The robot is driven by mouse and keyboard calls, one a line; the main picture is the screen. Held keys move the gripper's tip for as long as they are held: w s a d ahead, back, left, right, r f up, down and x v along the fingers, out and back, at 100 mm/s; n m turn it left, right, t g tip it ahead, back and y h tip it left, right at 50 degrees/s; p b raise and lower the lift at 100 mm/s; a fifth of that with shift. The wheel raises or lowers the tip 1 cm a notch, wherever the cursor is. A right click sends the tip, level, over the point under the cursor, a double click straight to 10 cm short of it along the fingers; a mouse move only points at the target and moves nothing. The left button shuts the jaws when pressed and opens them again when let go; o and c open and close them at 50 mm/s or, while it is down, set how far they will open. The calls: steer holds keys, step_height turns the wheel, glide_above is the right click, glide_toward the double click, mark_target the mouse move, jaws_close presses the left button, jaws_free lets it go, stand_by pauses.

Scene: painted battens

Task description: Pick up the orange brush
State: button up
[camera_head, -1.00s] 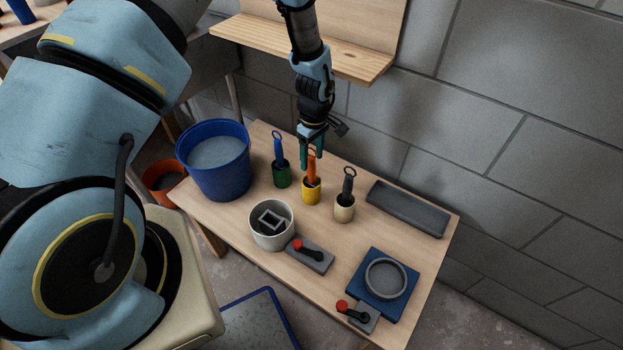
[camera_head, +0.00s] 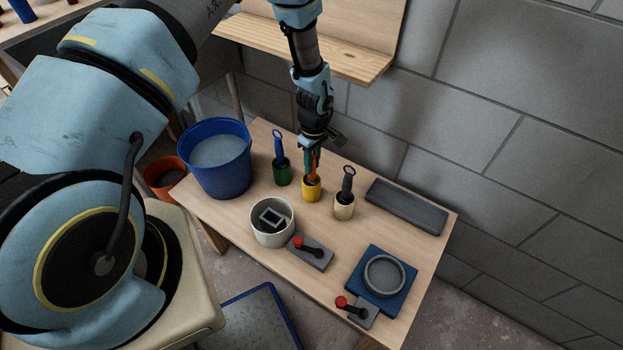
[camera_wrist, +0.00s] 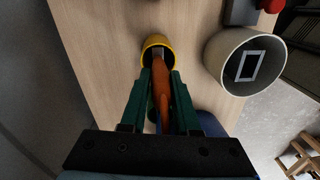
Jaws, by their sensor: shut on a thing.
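The orange brush (camera_head: 314,166) stands upright in a yellow cup (camera_head: 312,191) on the wooden table. My gripper (camera_head: 312,168) is shut on the brush's handle from above. In the wrist view the orange handle (camera_wrist: 161,92) lies between my green fingers (camera_wrist: 160,88), and its lower end is inside the yellow cup (camera_wrist: 156,43). The brush's head is mostly hidden in the cup.
A blue brush (camera_head: 278,145) in a green cup is to the left, a grey brush (camera_head: 347,180) in a cream cup to the right. A blue bucket (camera_head: 222,180), a white pot (camera_head: 265,235) and a grey tray (camera_head: 406,207) share the table. A wooden shelf (camera_head: 300,50) is behind.

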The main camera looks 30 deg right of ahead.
jaws_close()
